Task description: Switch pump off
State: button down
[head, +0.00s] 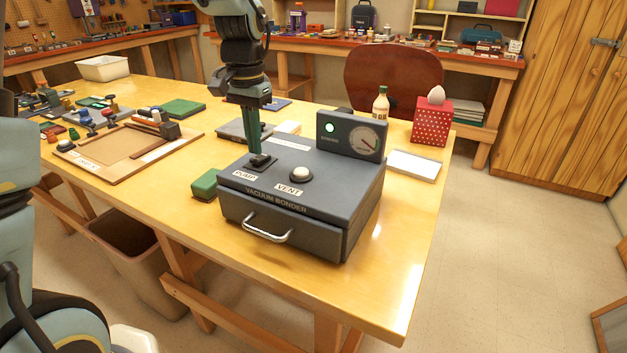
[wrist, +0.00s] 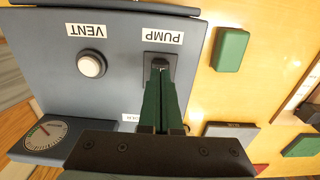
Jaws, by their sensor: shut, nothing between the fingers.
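The grey vacuum bonder (head: 300,190) stands on the wooden table. Its pump switch (head: 262,160) is a black rocker in a dark plate behind the PUMP label; it also shows in the wrist view (wrist: 159,62). My gripper (head: 253,151) points down with its green fingers closed together and empty. In the wrist view its fingertips (wrist: 160,72) are right at the switch and partly cover it. I cannot tell whether they touch it, or which way the rocker is tipped. A pale green lamp (head: 330,128) glows on the raised panel beside a dial gauge (head: 364,141).
The white round vent button (head: 301,174) sits to the right of the switch. A green block (head: 206,185) lies by the bonder's left side. A bottle (head: 381,104) and a red dotted box (head: 431,121) stand behind. The table's front right corner is clear.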

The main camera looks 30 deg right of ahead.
jog(key=shift+f+b, duration=0.45)
jog(key=shift+f, duration=0.45)
jog(key=shift+r, duration=0.1)
jog(key=shift+r+p, duration=3.1)
jog(key=shift+r, duration=0.4)
jog(key=s+a+f+n, duration=0.2)
jog(key=a+n, duration=0.3)
jog(key=a, duration=1)
jog(key=s+a+f+n+t, duration=0.1)
jog(key=a+n, duration=0.5)
jog(key=a, duration=0.9)
jog(key=shift+s+f+t, duration=0.3)
jog(key=shift+s+f, duration=0.2)
